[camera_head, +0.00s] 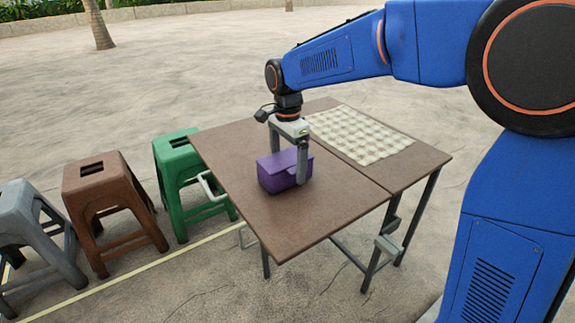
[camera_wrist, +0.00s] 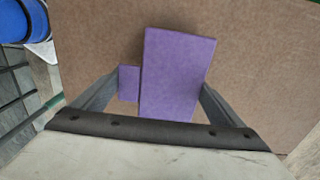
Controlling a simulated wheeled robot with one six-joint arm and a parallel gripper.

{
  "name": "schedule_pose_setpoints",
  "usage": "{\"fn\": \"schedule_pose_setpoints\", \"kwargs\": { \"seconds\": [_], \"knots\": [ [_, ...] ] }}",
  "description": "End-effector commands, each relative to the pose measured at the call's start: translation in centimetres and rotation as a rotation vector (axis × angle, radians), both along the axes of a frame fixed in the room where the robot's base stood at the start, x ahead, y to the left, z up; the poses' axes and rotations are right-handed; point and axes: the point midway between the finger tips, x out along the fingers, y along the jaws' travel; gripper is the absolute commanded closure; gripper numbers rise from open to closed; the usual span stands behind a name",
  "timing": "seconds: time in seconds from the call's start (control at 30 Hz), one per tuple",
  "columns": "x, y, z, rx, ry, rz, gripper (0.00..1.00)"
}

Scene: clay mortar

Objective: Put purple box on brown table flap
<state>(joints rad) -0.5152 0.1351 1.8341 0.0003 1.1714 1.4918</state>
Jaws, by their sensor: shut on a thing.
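The purple box (camera_head: 280,171) is at the brown table flap (camera_head: 240,150), the near left part of the table, with bare flap around it. I cannot tell whether its underside touches the surface. My gripper (camera_head: 290,165) points down from above and is shut on the box, with a finger on each side of it. In the wrist view the purple box (camera_wrist: 178,75) lies between the fingers of my gripper (camera_wrist: 150,95), with a small purple part at its left. The brown flap (camera_wrist: 270,60) fills most of the background there.
A light checkered cloth (camera_head: 358,134) lies on the far right part of the table, beyond a seam. Green (camera_head: 185,175), brown (camera_head: 108,205) and grey (camera_head: 25,225) stools stand left of the table. A white bent handle (camera_head: 208,188) sticks out at the flap's left edge.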

Motion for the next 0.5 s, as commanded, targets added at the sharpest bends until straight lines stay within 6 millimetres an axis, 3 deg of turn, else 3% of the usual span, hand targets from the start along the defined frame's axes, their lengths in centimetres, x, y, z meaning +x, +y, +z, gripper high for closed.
{"fn": "schedule_pose_setpoints", "kwargs": {
  "seconds": [0.43,0.47,0.5],
  "knots": [
    [-0.01,-0.01,-1.03,0.001,-0.001,0.000,0.38],
    [-0.01,-0.01,-1.01,0.000,0.000,0.000,0.01],
    [-0.01,-0.01,-1.01,0.000,0.000,0.000,0.00]
  ]
}}
